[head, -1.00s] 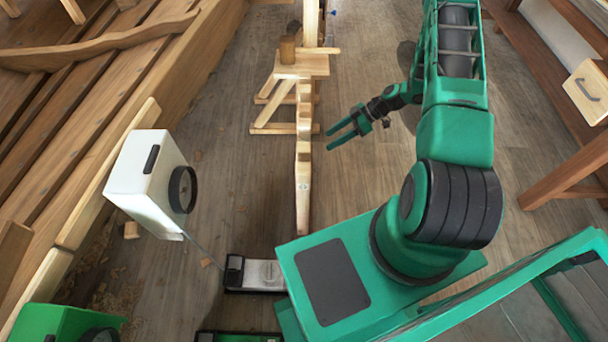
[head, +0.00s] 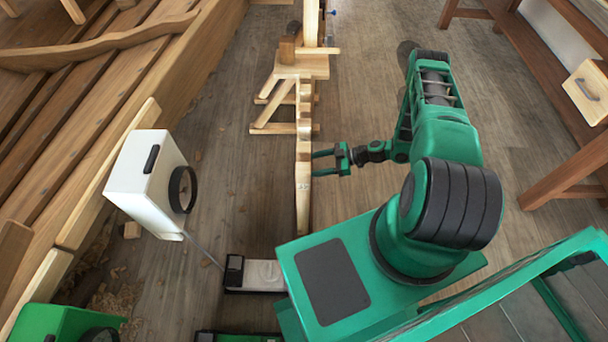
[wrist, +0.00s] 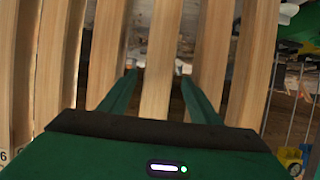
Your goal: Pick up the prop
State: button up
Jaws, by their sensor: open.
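My gripper (head: 315,163) reaches left from my arm, its two fingers spread. In the head view its fingertips are close to the right side of a long, narrow wooden piece (head: 303,178). In the wrist view the gripper (wrist: 159,77) points at a row of upright wooden posts. One post, likely the prop (wrist: 160,45), stands in the gap between the open fingers. I cannot tell whether the fingers touch it. Its lower end is hidden behind the gripper body.
Other wooden posts (wrist: 212,50) stand close on both sides. A wooden trestle (head: 290,68) is beyond. A white box-shaped device (head: 135,175) is at left beside the planked hull (head: 120,60). A wooden bench (head: 570,165) is at right.

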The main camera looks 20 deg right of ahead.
jog(key=x, duration=0.8)
jog(key=shift+w+d+r, duration=0.1)
jog(key=shift+r, duration=0.05)
grip_shut()
